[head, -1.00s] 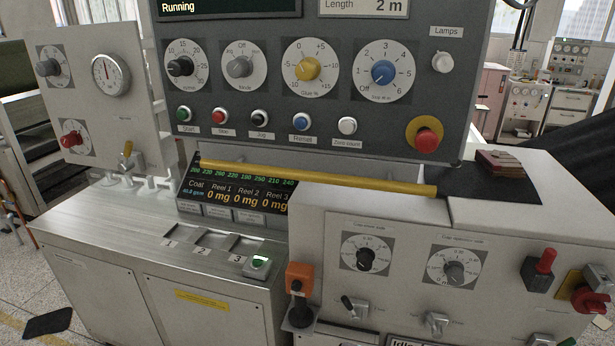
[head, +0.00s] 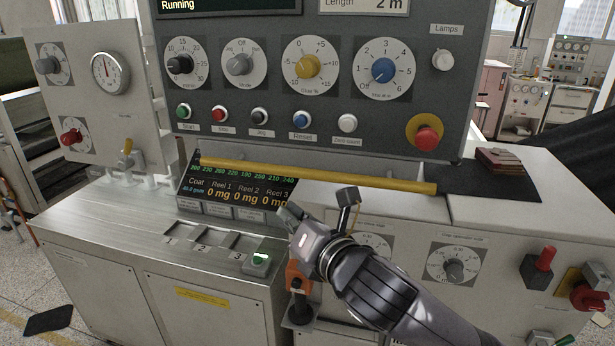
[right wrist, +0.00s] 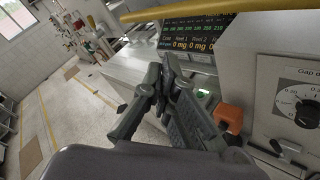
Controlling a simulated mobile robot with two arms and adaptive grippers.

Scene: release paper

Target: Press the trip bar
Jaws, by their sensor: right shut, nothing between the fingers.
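The trip bar appears to be the long yellow bar (head: 320,176), running across the machine below the dark control panel; no label on it is readable. It also shows along the top of the right wrist view (right wrist: 190,12). My right gripper (head: 287,213) is below the bar in the head view, in front of the coat readout, apart from the bar. In the right wrist view my right gripper (right wrist: 160,75) is shut and empty, with the bar beyond and above its fingertips. My left gripper is not in view.
An orange box with a black knob (head: 292,272) is just below my right gripper, partly hidden. A small green-lit button (head: 259,262) sits to its left. A red mushroom button on a yellow disc (head: 427,138) is above the bar's right end.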

